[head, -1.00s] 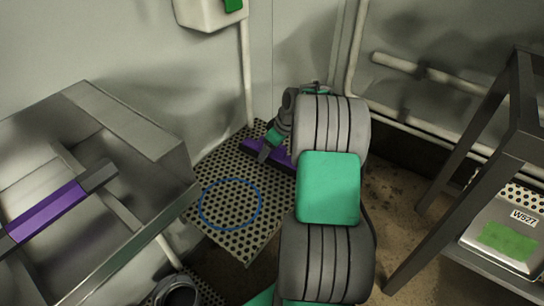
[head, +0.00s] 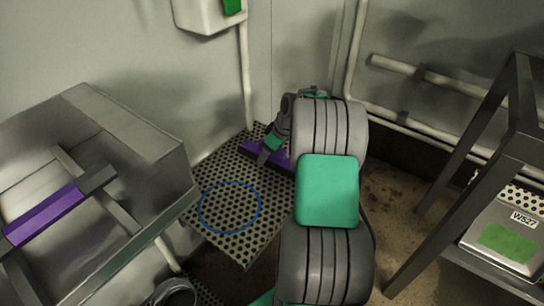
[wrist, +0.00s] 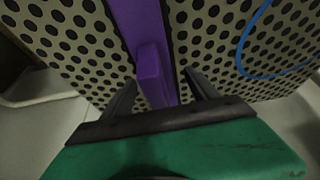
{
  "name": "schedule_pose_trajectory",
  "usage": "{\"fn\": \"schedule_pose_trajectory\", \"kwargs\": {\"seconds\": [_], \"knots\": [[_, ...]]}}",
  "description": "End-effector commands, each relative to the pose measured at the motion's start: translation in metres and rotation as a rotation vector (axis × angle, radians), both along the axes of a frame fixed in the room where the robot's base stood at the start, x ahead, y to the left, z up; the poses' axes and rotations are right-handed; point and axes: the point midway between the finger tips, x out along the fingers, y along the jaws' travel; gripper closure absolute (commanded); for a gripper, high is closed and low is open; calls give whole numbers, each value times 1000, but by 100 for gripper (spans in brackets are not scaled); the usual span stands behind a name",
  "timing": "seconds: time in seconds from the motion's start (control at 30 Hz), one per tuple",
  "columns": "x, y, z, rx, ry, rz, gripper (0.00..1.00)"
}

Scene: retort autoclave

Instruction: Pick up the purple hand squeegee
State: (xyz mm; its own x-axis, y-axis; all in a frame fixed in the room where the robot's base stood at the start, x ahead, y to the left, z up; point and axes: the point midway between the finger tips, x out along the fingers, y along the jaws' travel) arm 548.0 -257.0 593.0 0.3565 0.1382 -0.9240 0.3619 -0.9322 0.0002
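The purple hand squeegee (head: 281,160) lies on a perforated metal plate (head: 240,238) in the corner, partly hidden behind my arm. In the wrist view the purple squeegee (wrist: 136,22) shows as a long strip with a raised handle part (wrist: 154,76) pointing toward my gripper. My gripper (head: 268,150) is down at the squeegee. In the wrist view its two dark fingers (wrist: 160,84) stand apart, one on each side of the handle part, with gaps visible. I cannot tell the exact height of the fingertips.
A blue ring (head: 258,208) marks the plate. A dark-framed table (head: 508,130) stands at right, with a labelled metal box (head: 508,240). Pipes (head: 440,82) run along the wall.

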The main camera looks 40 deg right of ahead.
Motion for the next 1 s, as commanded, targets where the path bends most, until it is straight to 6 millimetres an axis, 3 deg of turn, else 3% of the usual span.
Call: {"fn": "schedule_pose_trajectory", "kwargs": {"seconds": [0.8, 1.0], "knots": [[0, 0, 0, 0, 0, 0, 99], [0, 0, 1, -1, -1, 1, 100]]}}
